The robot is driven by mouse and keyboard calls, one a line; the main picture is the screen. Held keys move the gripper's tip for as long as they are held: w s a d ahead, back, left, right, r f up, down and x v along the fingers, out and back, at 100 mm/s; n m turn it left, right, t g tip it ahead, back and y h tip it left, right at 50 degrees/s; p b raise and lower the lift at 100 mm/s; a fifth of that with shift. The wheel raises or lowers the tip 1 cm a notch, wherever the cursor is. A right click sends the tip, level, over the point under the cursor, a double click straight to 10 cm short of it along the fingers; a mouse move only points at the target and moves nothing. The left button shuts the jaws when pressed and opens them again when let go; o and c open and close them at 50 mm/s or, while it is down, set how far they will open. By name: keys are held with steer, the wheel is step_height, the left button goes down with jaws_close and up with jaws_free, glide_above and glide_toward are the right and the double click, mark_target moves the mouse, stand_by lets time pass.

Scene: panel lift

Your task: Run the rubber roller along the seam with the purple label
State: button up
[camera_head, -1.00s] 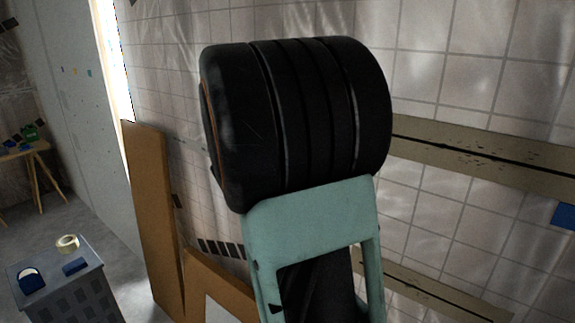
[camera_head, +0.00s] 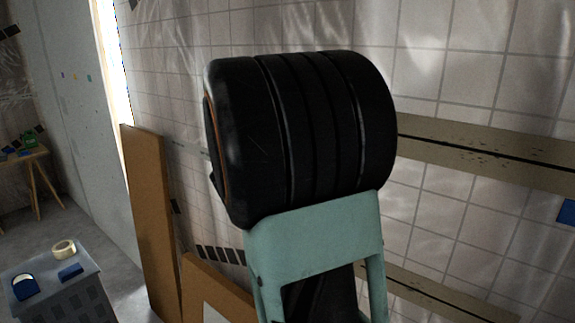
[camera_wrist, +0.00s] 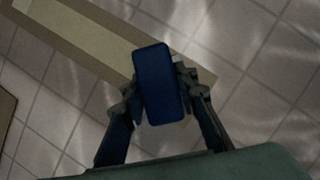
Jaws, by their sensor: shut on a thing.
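My gripper (camera_wrist: 158,88) shows in the wrist view, shut on a blue, rounded, block-like thing (camera_wrist: 160,75). I cannot make out a rubber roller on it; its far side is hidden. Behind it, a beige band with a paler strip (camera_wrist: 85,35) runs slantwise across the wall; I cannot tell whether the blue thing touches it. In the head view, an upper seam band (camera_head: 480,151) with a dark line crosses the wall, and a lower seam band (camera_head: 430,293) is partly hidden by my arm. A blue patch (camera_head: 567,212) sits at the right edge. I see no purple label.
A brown board (camera_head: 150,215) leans on the plastic-covered wall (camera_head: 455,75). A wooden table (camera_head: 35,160) stands far left. My arm blocks the middle of the head view.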

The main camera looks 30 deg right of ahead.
step_height(320, 180, down, 32)
steer(key=b, duration=2.4)
steer(key=shift+b, duration=0.4)
stand_by(1.1)
steer(key=shift+d, duration=0.15)
steer(key=s+a+p, duration=0.1)
steer(key=s+a, duration=0.1)
steer(key=a, duration=0.3)
steer(key=shift+a, duration=0.4)
steer(key=shift+s+a+p, duration=0.25)
steer(key=shift+a+p, duration=0.1)
steer(key=shift+a, duration=0.35)
steer(key=shift+s+a+p, duration=0.2)
steer(key=shift+a+p, duration=0.1)
steer(key=shift+a, duration=0.4)
